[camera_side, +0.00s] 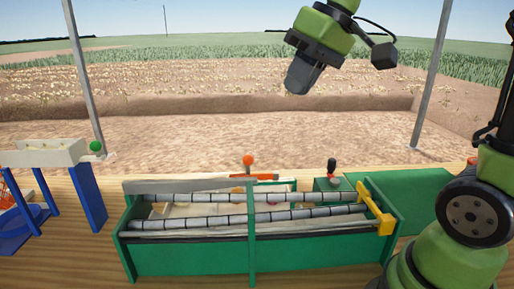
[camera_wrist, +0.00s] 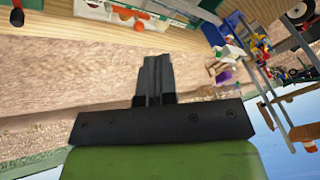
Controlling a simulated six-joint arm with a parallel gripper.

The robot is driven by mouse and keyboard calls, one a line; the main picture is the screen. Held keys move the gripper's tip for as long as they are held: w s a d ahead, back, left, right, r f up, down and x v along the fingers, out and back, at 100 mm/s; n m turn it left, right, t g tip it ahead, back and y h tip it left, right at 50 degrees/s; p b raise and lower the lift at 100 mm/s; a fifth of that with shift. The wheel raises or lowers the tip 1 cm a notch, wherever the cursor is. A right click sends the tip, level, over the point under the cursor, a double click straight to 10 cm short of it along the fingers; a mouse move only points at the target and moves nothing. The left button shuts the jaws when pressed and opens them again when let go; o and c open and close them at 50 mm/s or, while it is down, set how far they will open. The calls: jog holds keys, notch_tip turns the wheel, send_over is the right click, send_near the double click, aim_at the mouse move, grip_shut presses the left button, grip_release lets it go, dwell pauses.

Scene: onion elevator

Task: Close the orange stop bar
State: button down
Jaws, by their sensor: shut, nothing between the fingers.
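The orange stop bar (camera_side: 258,176) lies level at the back edge of the green-framed elevator (camera_side: 190,262), near its middle. An orange ball knob (camera_side: 248,160) stands just above it. In the wrist view the orange bar (camera_wrist: 127,13) shows at the top edge, with a round orange-red knob (camera_wrist: 139,26) beside it. My gripper (camera_side: 297,85) is high above and behind the elevator, well apart from the bar, pointing down. Its dark fingers (camera_wrist: 157,62) are together and empty in the wrist view.
Grey rollers (camera_side: 200,223) span the elevator, with a yellow bracket (camera_side: 375,208) at their right end. A black-handled lever (camera_side: 332,168) stands at the back right. A blue-legged stand with a green ball (camera_side: 96,146) is at left. Metal poles (camera_side: 86,75) rise at both sides. The air around my gripper is clear.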

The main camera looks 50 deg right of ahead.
jog(key=w+d+f+n+g+y, duration=0.1)
jog(key=w+d+f+n+y, duration=0.1)
jog(key=w+d+f, duration=0.4)
jog(key=w+d+f+n+y, duration=0.1)
jog(key=w+d+f+n, duration=0.1)
jog(key=w+d, duration=0.4)
jog(key=a+f, duration=0.7)
jog(key=f, duration=0.2)
jog(key=shift+w+a, duration=0.2)
jog(key=shift+w, duration=0.1)
